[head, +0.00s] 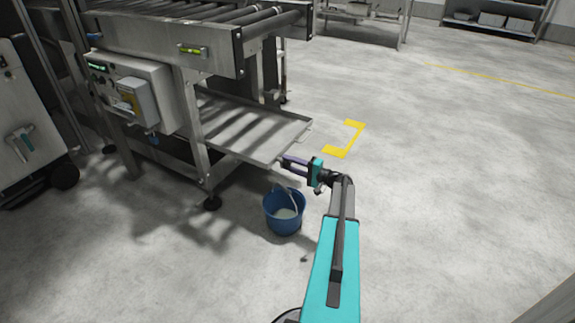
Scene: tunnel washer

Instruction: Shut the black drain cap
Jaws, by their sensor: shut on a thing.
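My gripper (292,162) is at the front right corner of the metal drip tray (258,146), under the roller conveyor. Its jaws are closed at the tray's edge, on what appears to be the black drain cap. The cap itself is too small and too covered by the dark fingers to make out, so I cannot tell its angle. A blue bucket (283,222) with its handle raised stands on the floor just below the gripper, with some pale liquid inside.
The roller conveyor (160,42) and its control box (138,102) stand at left. A grey cabinet (25,120) is at far left. A yellow floor mark (352,136) lies right of the tray. A small dark thing (305,259) lies near the bucket. The floor to the right is clear.

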